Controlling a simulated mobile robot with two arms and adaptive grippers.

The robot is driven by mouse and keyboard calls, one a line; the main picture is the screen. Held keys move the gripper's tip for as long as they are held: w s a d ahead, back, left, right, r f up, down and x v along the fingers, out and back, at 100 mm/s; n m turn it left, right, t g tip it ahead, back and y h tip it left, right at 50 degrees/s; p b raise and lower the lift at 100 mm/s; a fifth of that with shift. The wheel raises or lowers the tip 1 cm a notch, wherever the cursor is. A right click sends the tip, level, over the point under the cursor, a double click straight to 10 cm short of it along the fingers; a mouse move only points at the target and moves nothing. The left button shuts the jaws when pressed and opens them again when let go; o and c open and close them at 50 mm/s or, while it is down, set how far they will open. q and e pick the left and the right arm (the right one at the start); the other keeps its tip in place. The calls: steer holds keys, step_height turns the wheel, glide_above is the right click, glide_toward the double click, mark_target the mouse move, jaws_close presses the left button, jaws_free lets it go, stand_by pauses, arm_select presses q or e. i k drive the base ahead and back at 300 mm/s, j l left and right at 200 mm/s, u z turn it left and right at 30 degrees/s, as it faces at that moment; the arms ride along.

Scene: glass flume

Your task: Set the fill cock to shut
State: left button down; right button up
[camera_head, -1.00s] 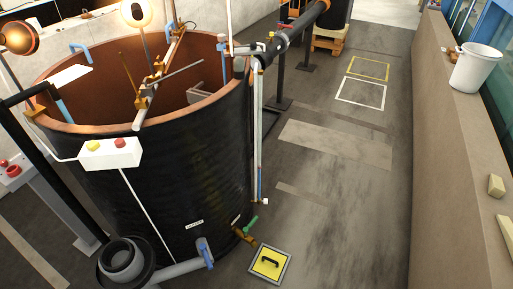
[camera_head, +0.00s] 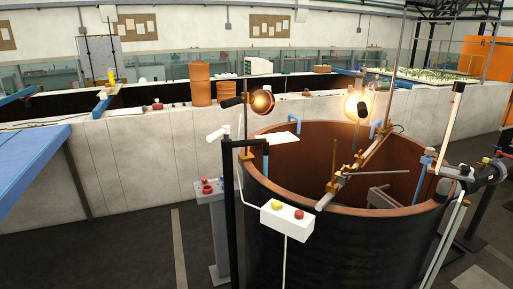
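The large round tank (camera_head: 300,235), dark outside with a copper-coloured rim, stands at the lower right. At its right edge a dark pipe (camera_head: 494,172) reaches the rim, with small red and yellow parts (camera_head: 497,155) close by; I cannot tell if one of them is the fill cock. The foot of the tank is out of view, so no cock there shows. Neither of my grippers is in view.
A white box with yellow and red buttons (camera_head: 287,217) hangs on the tank's front. A grey pedestal with red buttons (camera_head: 212,205) stands left of the tank. A long pale wall (camera_head: 130,165) runs behind. Dark floor lies open at lower left.

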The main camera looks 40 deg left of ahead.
mark_target(226, 130)
steer(key=u, duration=1.65)
